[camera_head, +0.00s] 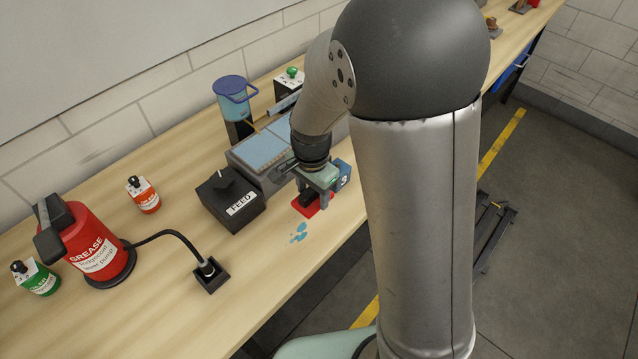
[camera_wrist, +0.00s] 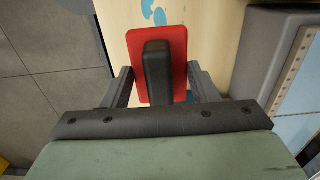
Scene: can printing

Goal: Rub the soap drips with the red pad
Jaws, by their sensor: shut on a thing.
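The red pad (camera_head: 311,206) has a black block handle and is at the wooden bench's front part. It also shows in the wrist view (camera_wrist: 173,42). My gripper (camera_head: 307,199) is shut on the pad's handle; its fingers show on both sides of the handle in the wrist view (camera_wrist: 158,88). Blue soap drips (camera_head: 298,233) lie on the bench just in front of and left of the pad. In the wrist view, blue drips (camera_wrist: 158,14) show beyond the pad's far edge. I cannot tell whether the pad touches the bench.
A black FEED box (camera_head: 230,200) and a grey machine with blue panels (camera_head: 262,150) stand behind the drips. A black cable socket (camera_head: 210,276) and red grease pump (camera_head: 92,243) stand to the left. Bare bench lies around the drips, with its front edge close by.

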